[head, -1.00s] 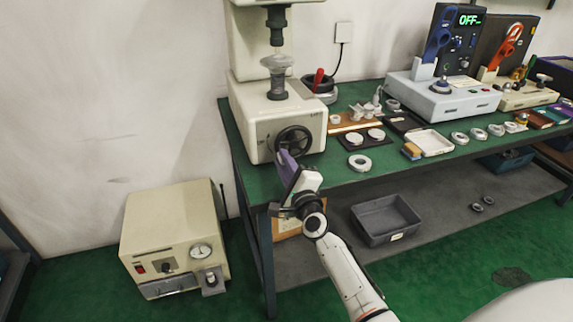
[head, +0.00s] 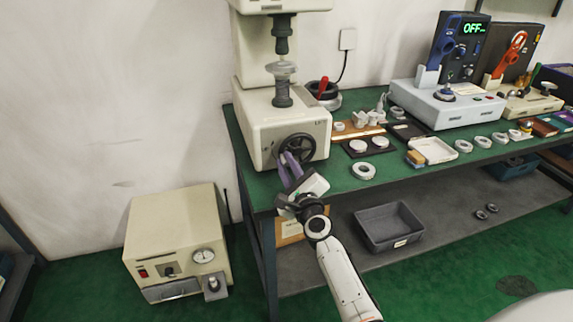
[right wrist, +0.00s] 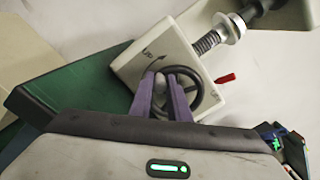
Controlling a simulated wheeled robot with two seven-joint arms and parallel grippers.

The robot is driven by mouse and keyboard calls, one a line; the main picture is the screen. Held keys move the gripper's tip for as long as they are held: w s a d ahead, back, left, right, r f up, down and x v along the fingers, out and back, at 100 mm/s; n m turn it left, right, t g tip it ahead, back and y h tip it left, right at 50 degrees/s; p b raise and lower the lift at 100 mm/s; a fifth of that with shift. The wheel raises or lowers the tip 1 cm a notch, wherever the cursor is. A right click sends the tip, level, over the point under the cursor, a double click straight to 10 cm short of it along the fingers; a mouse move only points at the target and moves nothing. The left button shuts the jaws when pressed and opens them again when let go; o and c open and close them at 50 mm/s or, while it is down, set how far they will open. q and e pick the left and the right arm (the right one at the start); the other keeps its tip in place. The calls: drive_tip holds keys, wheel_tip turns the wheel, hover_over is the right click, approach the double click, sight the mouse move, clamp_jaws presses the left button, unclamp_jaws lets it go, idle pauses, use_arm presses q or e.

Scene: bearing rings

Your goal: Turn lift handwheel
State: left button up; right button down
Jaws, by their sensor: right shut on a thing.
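The black lift handwheel (head: 296,148) is on the front of the cream press-like machine (head: 262,140) at the near left end of the green bench. The fingers hide part of the wheel. My left gripper is not in view.
The green bench (head: 390,172) extends right with rings, a white tray (head: 433,150) and a blue-panelled device reading OFF (head: 460,60). A grey bin (head: 389,226) is on the lower shelf. A cream box with a gauge (head: 177,240) is on the floor at left.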

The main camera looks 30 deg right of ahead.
drive_tip(key=shift+r, duration=0.1)
drive_tip(key=c, duration=1.7)
unclamp_jaws()
drive_tip(key=shift+o, duration=0.2)
